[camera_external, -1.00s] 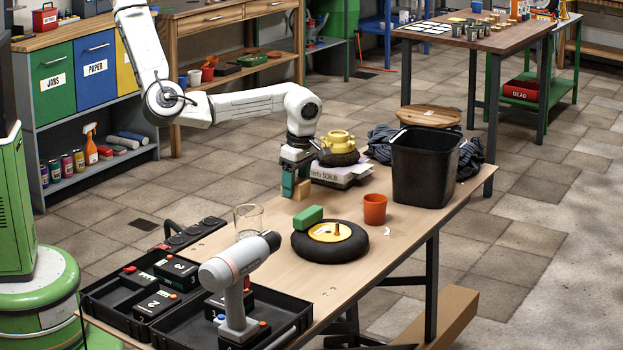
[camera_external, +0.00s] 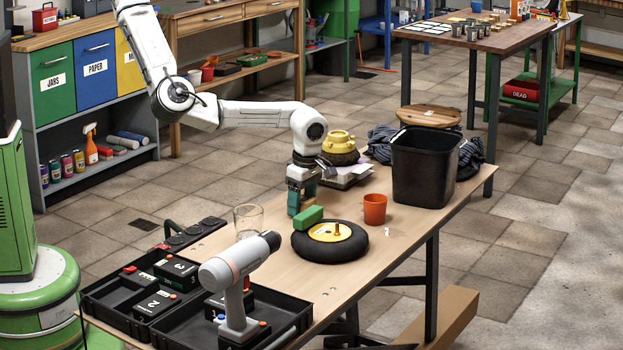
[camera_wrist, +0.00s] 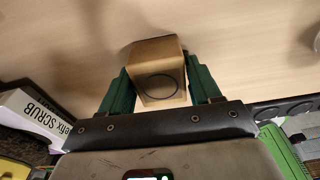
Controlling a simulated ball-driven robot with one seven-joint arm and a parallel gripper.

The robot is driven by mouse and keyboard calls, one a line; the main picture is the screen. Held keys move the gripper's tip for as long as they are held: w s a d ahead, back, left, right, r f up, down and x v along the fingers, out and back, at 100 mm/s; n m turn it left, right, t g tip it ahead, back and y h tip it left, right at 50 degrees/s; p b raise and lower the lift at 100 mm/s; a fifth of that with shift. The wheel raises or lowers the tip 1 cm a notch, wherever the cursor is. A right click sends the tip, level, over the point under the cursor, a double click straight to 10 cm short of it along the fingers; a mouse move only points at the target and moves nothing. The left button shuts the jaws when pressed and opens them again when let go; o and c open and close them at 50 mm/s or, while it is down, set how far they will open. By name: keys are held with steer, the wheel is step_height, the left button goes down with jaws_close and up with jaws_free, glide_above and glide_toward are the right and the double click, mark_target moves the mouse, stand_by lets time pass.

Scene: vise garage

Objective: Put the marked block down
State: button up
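The marked block is a tan wooden block (camera_wrist: 160,75) with a black circle on one face, seen in the middle of the wrist view. My gripper (camera_wrist: 160,88) has its two green fingers against the block's left and right sides. The marked block is not clearly visible there. I cannot tell whether its underside touches the table.
An orange cup (camera_external: 375,209) and black bin (camera_external: 425,165) stand to the right. A box (camera_external: 350,175) with a yellow item (camera_external: 339,141) is behind. A drill (camera_external: 238,275) and black trays are in front.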

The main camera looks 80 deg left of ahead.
mark_target(306, 200)
steer(key=o, duration=0.3)
steer(key=shift+o, duration=0.2)
step_height(306, 200, up, 12)
steer(key=w+d, duration=0.1)
steer(key=w+a+r+m+t+y, duration=0.15)
steer(key=a+m, duration=0.35)
steer(key=a, duration=0.5)
steer(key=a+r+m+t+y, duration=0.15)
steer(key=a+m, duration=0.25)
steer(key=a, duration=0.6)
steer(key=s+a+f+m, duration=0.2)
steer(key=s+f+m, duration=0.2)
steer(key=s+m, duration=0.55)
steer(key=s+d+m+h, duration=0.2)
steer(key=s+d+m, duration=0.2)
steer(key=s, duration=0.4)
steer(key=s+d+f+m+g+h, duration=0.1)
steer(key=s+d+m+h, duration=0.1)
steer(key=s+d+m, duration=0.3)
steer(key=s+d, duration=0.1)
steer(key=s, duration=0.2)
steer(key=shift+s+d+f, duration=0.25)
